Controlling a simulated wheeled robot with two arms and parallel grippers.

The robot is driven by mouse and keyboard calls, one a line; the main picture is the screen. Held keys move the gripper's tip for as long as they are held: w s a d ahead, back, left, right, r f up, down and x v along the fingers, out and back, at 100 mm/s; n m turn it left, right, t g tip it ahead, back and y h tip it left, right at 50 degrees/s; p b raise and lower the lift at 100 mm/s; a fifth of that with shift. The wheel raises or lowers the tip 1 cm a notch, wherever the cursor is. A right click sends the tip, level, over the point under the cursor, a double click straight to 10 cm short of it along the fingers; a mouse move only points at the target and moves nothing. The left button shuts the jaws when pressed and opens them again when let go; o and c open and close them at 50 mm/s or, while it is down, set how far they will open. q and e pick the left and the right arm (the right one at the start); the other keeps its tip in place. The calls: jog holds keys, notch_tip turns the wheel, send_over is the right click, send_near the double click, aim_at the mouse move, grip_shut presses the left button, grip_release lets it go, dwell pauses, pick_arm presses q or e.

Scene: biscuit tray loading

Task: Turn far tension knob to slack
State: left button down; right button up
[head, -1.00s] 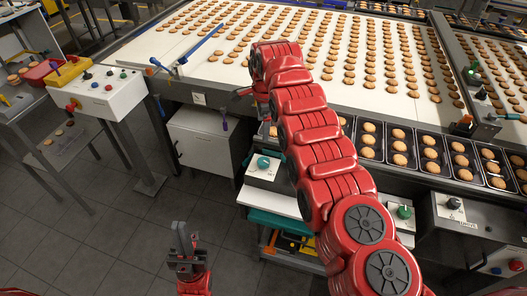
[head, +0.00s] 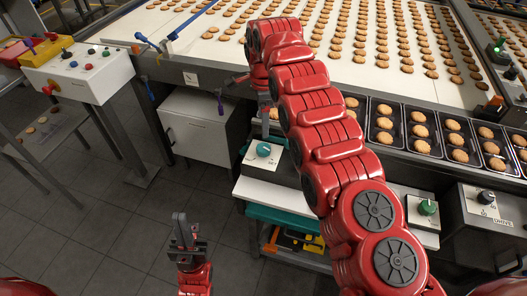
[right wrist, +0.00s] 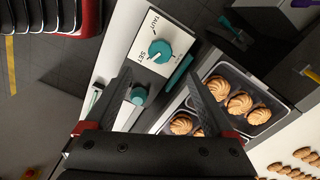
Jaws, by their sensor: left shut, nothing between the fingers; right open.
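A teal tension knob (head: 263,150) sits on a white box at the front of the conveyor. In the right wrist view, the teal knob (right wrist: 160,51) has TAUT and SET printed beside it. A pale mark on it seems to point towards SET. My right gripper (head: 265,130) hangs above this knob, fingers down. In the right wrist view, my right gripper (right wrist: 159,76) is open and empty, with the knob beyond the fingertips. My left gripper (head: 181,218) is shut and empty, low over the floor. Another green knob (head: 428,207) is on a box further right.
A DRIVE knob (head: 486,197) is at the far right. Biscuit trays (head: 385,149) line the conveyor edge beside my right arm. A white control box (head: 90,72) stands at left. A cabinet (head: 195,130) is under the conveyor. The floor at lower left is clear.

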aim_at(264, 147)
notch_tip(264, 147, down, 10)
jog(key=shift+r+p, duration=0.1)
jog(key=shift+p, duration=0.6)
jog(key=shift+f, duration=0.55)
jog(key=shift+c, duration=0.3)
jog(key=c, duration=1.3)
